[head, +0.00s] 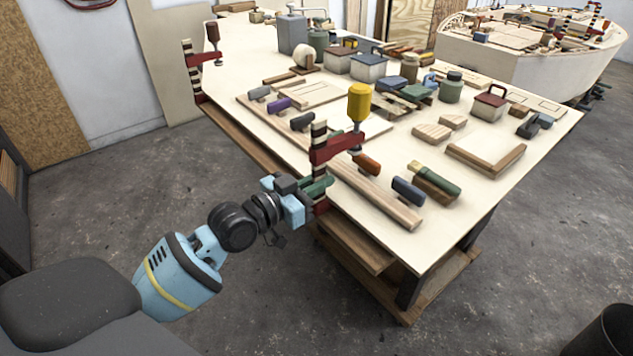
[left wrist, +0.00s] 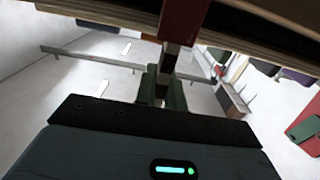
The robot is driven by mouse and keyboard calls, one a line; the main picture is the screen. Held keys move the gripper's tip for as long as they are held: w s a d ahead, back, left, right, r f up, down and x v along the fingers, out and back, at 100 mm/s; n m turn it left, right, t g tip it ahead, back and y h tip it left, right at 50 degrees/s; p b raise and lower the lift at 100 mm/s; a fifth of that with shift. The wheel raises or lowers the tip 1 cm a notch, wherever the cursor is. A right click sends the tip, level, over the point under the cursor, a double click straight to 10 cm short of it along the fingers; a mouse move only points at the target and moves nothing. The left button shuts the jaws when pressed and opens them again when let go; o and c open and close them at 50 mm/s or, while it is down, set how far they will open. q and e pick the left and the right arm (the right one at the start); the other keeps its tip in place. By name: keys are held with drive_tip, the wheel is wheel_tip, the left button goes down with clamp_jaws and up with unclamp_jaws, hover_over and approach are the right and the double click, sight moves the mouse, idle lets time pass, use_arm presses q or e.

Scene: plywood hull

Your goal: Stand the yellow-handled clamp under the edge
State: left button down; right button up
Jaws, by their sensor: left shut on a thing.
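The yellow-handled clamp (head: 334,147) stands upright at the near left edge of the workbench (head: 440,235). Its yellow handle is up, above the bench top, and its red upper arm reaches in over the top. Its striped bar runs down outside the edge and also shows in the left wrist view (left wrist: 168,60). My left gripper (head: 316,188) is shut on the bar below the upper arm; its green fingers sit on both sides of the bar in the left wrist view (left wrist: 163,90). I cannot tell whether the clamp touches the bench. My right gripper is not in view.
Another clamp (head: 194,72) with a dark red handle is at the far left edge. An orange-handled tool (head: 366,164), a dark block (head: 408,190) and a long wooden strip (head: 375,196) lie near the clamp. A lower shelf (head: 410,300) is under the bench. Floor is clear at left.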

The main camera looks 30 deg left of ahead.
use_arm(q)
drive_tip(key=shift+r, duration=0.15)
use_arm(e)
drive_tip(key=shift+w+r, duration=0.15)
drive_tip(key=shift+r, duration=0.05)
use_arm(q)
drive_tip(key=c, duration=1.5)
unclamp_jaws()
drive_tip(key=shift+o, duration=0.5)
drive_tip(key=shift+f, duration=0.2)
drive_tip(key=shift+s+a, duration=0.1)
drive_tip(key=shift+s, duration=0.2)
drive_tip(key=v, duration=0.7)
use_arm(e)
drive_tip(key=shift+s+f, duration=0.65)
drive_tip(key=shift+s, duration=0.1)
